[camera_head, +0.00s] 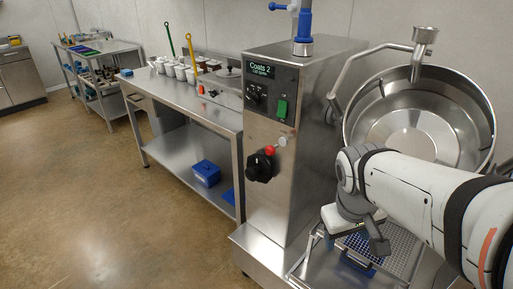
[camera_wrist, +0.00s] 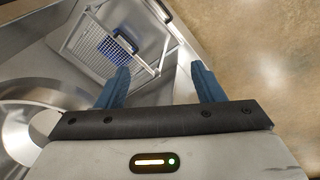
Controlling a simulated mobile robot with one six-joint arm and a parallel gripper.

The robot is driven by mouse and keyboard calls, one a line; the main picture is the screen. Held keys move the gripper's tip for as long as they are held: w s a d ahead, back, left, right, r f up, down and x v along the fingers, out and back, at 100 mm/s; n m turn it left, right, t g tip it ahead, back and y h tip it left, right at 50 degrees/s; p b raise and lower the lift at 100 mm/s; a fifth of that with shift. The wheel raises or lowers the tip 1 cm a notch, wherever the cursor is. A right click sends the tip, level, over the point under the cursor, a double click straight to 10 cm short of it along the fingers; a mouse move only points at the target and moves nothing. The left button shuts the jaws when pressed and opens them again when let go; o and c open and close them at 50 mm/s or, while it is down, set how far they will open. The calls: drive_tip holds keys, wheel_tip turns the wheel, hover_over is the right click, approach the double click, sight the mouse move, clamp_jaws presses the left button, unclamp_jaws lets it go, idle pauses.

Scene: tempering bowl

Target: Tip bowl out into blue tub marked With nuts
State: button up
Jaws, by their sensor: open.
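The large round steel bowl (camera_head: 415,125) is on the machine at the right, its open mouth facing the camera, tilted. It also shows at the lower left in the wrist view (camera_wrist: 22,128). I see no contents in it. My gripper (camera_wrist: 157,72) is open, with nothing between its two blue fingers. It hangs over the front of the machine, below and left of the bowl. A blue item, perhaps a tub (camera_head: 357,266), lies under the wire grid; it also shows in the wrist view (camera_wrist: 124,44). No "With nuts" marking is readable.
The grid (camera_head: 398,252) sits in a steel frame below the bowl. The machine cabinet (camera_head: 290,190) reads "Coats 2" and has knobs. A steel bench (camera_head: 190,95) holds white pots; blue bins (camera_head: 206,173) sit on its lower shelf. Floor at the left is clear.

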drive_tip(key=shift+o, duration=1.3)
drive_tip(key=w+f+n+h+b, duration=0.4)
drive_tip(key=w+f+n+b, duration=0.2)
drive_tip(key=w, duration=0.5)
drive_tip(key=shift+w+a+n, duration=0.3)
drive_tip(key=shift+w+n, duration=0.05)
drive_tip(key=shift+n, duration=0.55)
drive_tip(key=w+a+f+n+t+h+b, duration=0.1)
drive_tip(key=w+a+f+n+h+b, duration=0.1)
drive_tip(key=w+a+f+n+b, duration=0.3)
drive_tip(key=w+a+n+t+h+b, duration=0.1)
drive_tip(key=w+n+t+h, duration=0.1)
drive_tip(key=w, duration=0.5)
drive_tip(key=n+t+h+b, duration=0.2)
drive_tip(key=n+t+b, duration=0.7)
drive_tip(key=n, duration=0.4)
approach(249, 176)
drive_tip(key=x, duration=1)
drive_tip(key=shift+w+d, duration=0.1)
drive_tip(key=c, duration=1)
